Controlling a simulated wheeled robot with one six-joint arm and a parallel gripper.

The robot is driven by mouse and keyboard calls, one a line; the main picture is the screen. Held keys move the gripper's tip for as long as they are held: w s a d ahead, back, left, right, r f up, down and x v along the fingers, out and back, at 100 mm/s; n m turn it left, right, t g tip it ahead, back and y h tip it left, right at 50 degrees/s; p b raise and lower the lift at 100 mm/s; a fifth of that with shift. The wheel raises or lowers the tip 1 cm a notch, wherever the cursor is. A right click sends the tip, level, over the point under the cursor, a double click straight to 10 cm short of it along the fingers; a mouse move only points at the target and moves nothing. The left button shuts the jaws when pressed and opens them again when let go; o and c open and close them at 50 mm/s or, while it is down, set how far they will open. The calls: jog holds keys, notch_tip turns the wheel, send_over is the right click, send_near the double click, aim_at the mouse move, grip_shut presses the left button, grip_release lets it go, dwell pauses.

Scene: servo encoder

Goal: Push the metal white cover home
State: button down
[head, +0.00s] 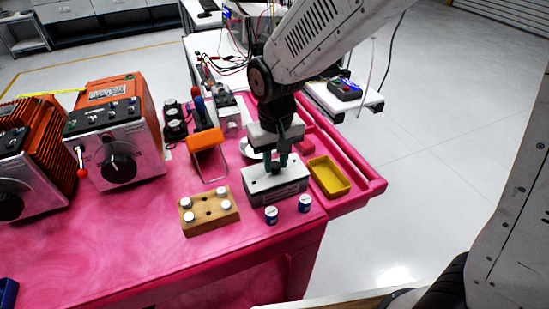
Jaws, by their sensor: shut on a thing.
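The metal white cover (257,185) forms the light top of a grey box-shaped unit (278,196) near the front right of the pink table. My gripper (276,165) points down over the middle of it, its fingers shut on a small dark knob on top of the cover. The fingers hide part of the cover's far side. From this view I cannot tell whether the cover sits fully flush on the unit.
A wooden block (210,213) with white-topped pegs stands to the left. Two small blue-and-white cylinders (271,215) (305,203) stand in front. A yellow tray (329,177) lies to the right. An orange-handled stand (206,140) and orange instruments (117,140) are farther left.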

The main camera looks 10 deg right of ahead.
jog(key=shift+f, duration=0.55)
dwell(0.4)
jog(key=c, duration=1.1)
grip_release()
jog(key=shift+c, duration=0.5)
jog(key=shift+r, duration=0.2)
